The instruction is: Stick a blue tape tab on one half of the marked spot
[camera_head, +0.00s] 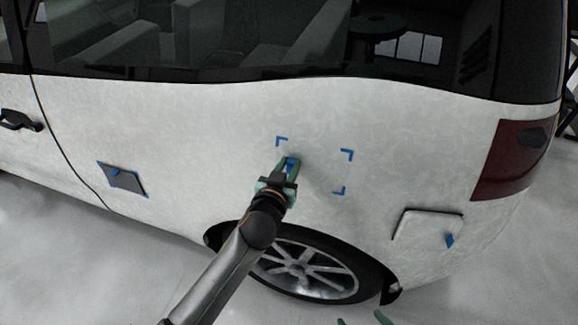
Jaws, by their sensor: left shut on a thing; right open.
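The marked spot (322,168) is on the white van side above the rear wheel, framed by blue corner marks. Its upper left, upper right and lower right corners show; the lower left is hidden behind my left gripper (290,163). That gripper is shut on a small blue tape tab (291,162) at the left half of the spot. I cannot tell whether the tab touches the panel. My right gripper (364,319) shows only its green fingertips at the bottom edge, apart and empty, well below the spot.
A dark grey square (124,180) with blue on it is on the van at left. The rear wheel (310,268) is below the spot. The panel right of the spot is clear.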

